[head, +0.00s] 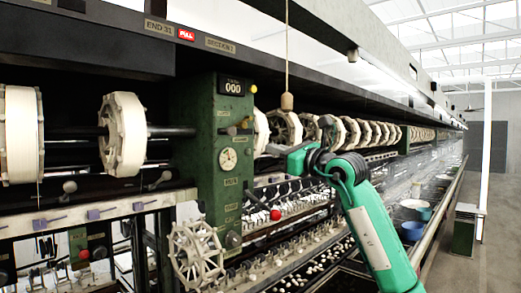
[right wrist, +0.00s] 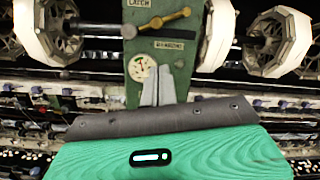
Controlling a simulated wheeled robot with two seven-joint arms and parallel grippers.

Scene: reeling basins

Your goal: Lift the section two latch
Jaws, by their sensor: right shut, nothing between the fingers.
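The section two post is a green upright (head: 205,160) with a counter and a round dial, under a sign reading SECTION 2 (head: 220,45). A brass latch lever (right wrist: 158,22) lies tilted across the post below a plate reading LATCH (right wrist: 138,3). In the right wrist view the fingers (right wrist: 158,70) are together and empty, below the lever and in front of the dial's right side. They appear apart from the lever. My left gripper is out of view.
White reels (head: 122,134) flank the post. A red-knobbed lever (head: 275,214) sticks out below my right gripper. A cord with a wooden handle (head: 287,101) hangs above it. Basins (head: 412,230) line the bench at right, with an open aisle beyond.

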